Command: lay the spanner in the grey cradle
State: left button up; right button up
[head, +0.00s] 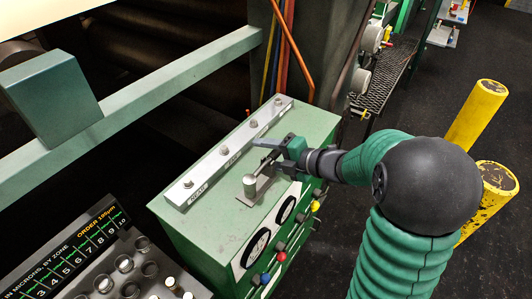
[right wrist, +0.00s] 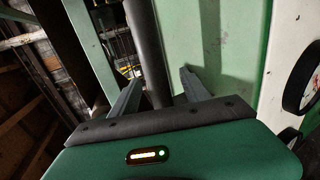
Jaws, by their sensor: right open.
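My right gripper (head: 264,152) is open over the top of the green cabinet, close to the silver rail. It also shows in the right wrist view (right wrist: 160,92), with its two fingers apart. A dark grey round bar (right wrist: 147,45) shows between the fingers there; I cannot tell whether they touch it. A small grey metal fixture with an upright, round-topped post (head: 250,186) stands on the cabinet top just below the gripper in the head view. I cannot tell whether it is the cradle. I cannot make out the spanner for certain. My left gripper is not in view.
The silver rail (head: 225,153) with several knobs runs along the back of the green cabinet (head: 205,226). Gauges (head: 256,247) and coloured knobs line its front. A panel with zone numbers (head: 65,255) is at lower left. Yellow posts (head: 476,115) stand at right.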

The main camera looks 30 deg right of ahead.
aim_at(278, 156)
jog(key=shift+s+d+f, duration=0.1)
jog(key=shift+s+f, duration=0.05)
jog(key=shift+s, duration=0.2)
jog(key=shift+s+d+p, duration=0.1)
jog(key=shift+s+p, duration=0.15)
jog(key=shift+p, duration=0.05)
jog(key=shift+s+d+r, duration=0.1)
jog(key=shift+s+r, duration=0.3)
jog(key=shift+s, duration=0.15)
jog(key=shift+p+v, duration=0.7)
jog(key=shift+v, duration=0.9)
jog(key=shift+s+d+r+p, duration=0.35)
jog(key=shift+s+r, duration=0.1)
jog(key=shift+s, duration=0.1)
jog(key=shift+s+r, duration=0.1)
jog(key=shift+s, duration=0.25)
jog(key=shift+d, duration=0.1)
jog(key=shift+d, duration=0.1)
